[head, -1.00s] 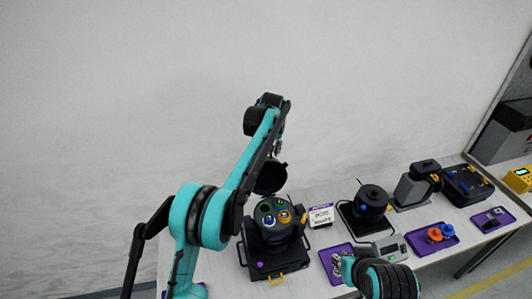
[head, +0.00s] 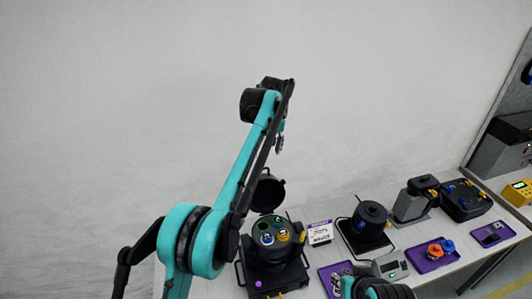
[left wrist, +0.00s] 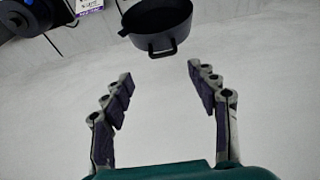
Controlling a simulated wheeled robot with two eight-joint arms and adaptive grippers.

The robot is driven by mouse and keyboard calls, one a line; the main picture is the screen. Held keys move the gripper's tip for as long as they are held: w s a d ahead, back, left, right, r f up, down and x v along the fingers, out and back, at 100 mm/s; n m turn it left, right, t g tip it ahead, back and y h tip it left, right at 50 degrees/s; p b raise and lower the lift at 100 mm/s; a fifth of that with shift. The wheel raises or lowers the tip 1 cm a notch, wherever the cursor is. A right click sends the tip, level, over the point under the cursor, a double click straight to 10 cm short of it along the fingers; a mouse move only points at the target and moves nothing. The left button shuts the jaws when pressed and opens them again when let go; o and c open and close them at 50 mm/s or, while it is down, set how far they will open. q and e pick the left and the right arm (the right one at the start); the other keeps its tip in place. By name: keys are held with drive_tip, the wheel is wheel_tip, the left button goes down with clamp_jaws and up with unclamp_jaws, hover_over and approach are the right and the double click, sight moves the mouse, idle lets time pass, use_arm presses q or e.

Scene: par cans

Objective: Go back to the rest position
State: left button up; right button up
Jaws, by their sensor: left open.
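My left arm rises from the lower left in the head view, and its gripper (head: 279,144) is up above the table near the wall, small and partly hidden by the arm. In the left wrist view the left gripper (left wrist: 160,98) is open, with nothing between its fingers. A black round pot-like lid with a handle (left wrist: 160,22) shows beyond the fingertips, apart from them. In the head view this lid (head: 267,192) stands behind the black can (head: 270,255) with coloured round parts in its open top. My right arm shows at the bottom edge; its gripper is out of view.
The white table (head: 408,236) holds a second black can (head: 370,222), a white label card (head: 319,233), a purple tray with orange and blue parts (head: 433,255), and a grey-black device (head: 414,199). A yellow device (head: 518,192) stands far right. The air before the wall is free.

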use_arm(q)
drive_tip(key=s+a+f+m+t+b, duration=0.1)
drive_tip(key=s+a+f+b, duration=0.45)
drive_tip(key=s+b, duration=0.35)
drive_tip(key=s+a+f+m+t+b, duration=0.1)
drive_tip(key=s+a+f+b, duration=0.45)
drive_tip(key=s, duration=0.55)
drive_tip(key=s+a+f+t+b, duration=0.1)
drive_tip(key=s+a+f+b, duration=0.1)
drive_tip(key=s+f+b, duration=0.3)
drive_tip(key=s+a+f+m+t+h+b, duration=0.1)
drive_tip(key=s+f+b, duration=0.5)
drive_tip(key=s+f, duration=0.8)
wheel_tip(320, 180, down, 6)
drive_tip(key=shift+a+r+m, duration=0.15)
drive_tip(key=shift+a+m, duration=0.15)
drive_tip(key=shift+a, duration=0.05)
drive_tip(key=shift+s, duration=0.1)
